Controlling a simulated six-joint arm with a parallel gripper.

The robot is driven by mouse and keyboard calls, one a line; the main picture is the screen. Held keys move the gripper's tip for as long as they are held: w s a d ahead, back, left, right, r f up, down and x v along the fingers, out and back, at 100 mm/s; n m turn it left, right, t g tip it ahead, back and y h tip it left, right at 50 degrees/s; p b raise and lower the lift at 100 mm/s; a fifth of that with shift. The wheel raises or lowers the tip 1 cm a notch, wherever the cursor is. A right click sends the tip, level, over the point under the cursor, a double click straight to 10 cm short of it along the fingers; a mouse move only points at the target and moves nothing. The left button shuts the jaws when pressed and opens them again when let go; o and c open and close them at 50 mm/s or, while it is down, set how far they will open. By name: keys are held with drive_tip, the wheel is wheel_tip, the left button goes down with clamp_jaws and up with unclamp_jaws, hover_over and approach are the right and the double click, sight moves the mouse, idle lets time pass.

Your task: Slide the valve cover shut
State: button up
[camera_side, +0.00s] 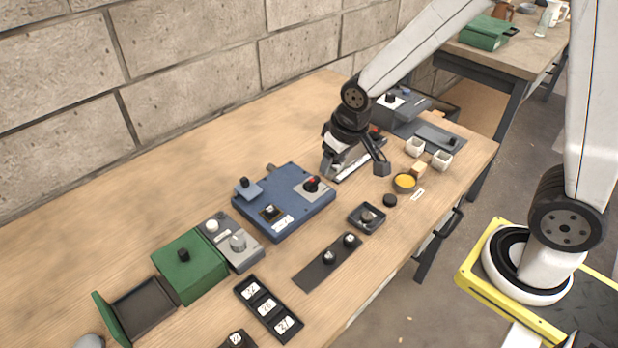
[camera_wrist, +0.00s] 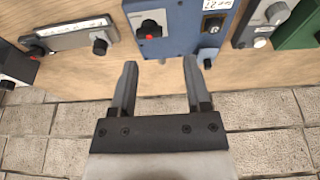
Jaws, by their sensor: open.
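No label names the valve cover, and I cannot tell for certain which part it is. The blue box (camera_side: 299,224) carries a small blue-grey plate with a black knob (camera_side: 248,188) at its back left corner, a grey plate with a red-marked black knob (camera_side: 312,185), and a dark square recess. My gripper (camera_side: 356,165) is open, right of the blue box and above a long grey-white fixture (camera_side: 345,172). In the wrist view my gripper (camera_wrist: 160,63) is open with nothing between its fingers; the blue box (camera_wrist: 180,30) is ahead, its knobbed plate (camera_wrist: 207,58) near the right fingertip.
A grey box (camera_side: 240,250) and green box (camera_side: 190,265) stand left of the blue box. A dark strip with two knobs (camera_side: 315,265), small tray (camera_side: 367,218) and yellow-filled bowl (camera_side: 404,183) lie in front. A brick wall (camera_side: 190,60) runs behind; bare wood lies along it.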

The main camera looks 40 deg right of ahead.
drive_tip(key=t, duration=0.1)
approach(244, 179)
drive_tip(key=shift+x, duration=1)
drive_tip(key=shift+s+f, duration=0.1)
drive_tip(key=shift+f, duration=0.05)
drive_tip(key=shift+x, duration=3.75)
drive_tip(key=shift+d, duration=0.1)
clamp_jaws()
